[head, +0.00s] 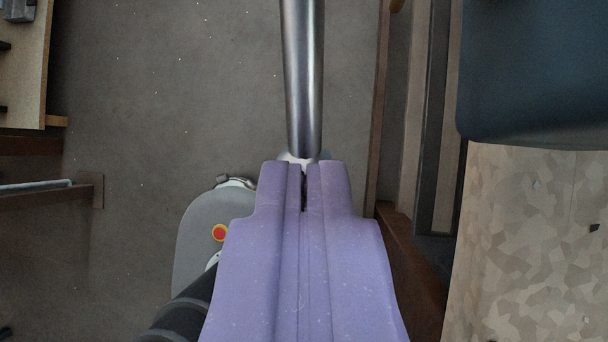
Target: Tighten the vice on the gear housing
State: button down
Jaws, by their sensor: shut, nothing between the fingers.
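My gripper (304,172) is purple and fills the lower middle of the head view, pointing up the picture. Its two fingers are shut against each other, with only a thin seam between them and nothing held. I cannot make out a vice or a gear housing. At the top left corner a small grey object (18,10) is cut off by the picture edge on a light wooden top. I cannot tell what it is.
The light wooden top (28,75) has its edge at the upper left. A brown frame (98,190) stands below it. Grey floor (150,120) is open between. At right are a brown rail (378,110), a dark blue rounded object (535,70) and a beige patterned surface (530,240).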

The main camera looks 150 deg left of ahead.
notch_tip(320, 180, down, 2)
jog(key=shift+w+a+f+t+y+b, duration=0.2)
jog(key=shift+t+y+b, duration=0.25)
jog(key=shift+b, duration=0.45)
jog(key=shift+r, duration=0.1)
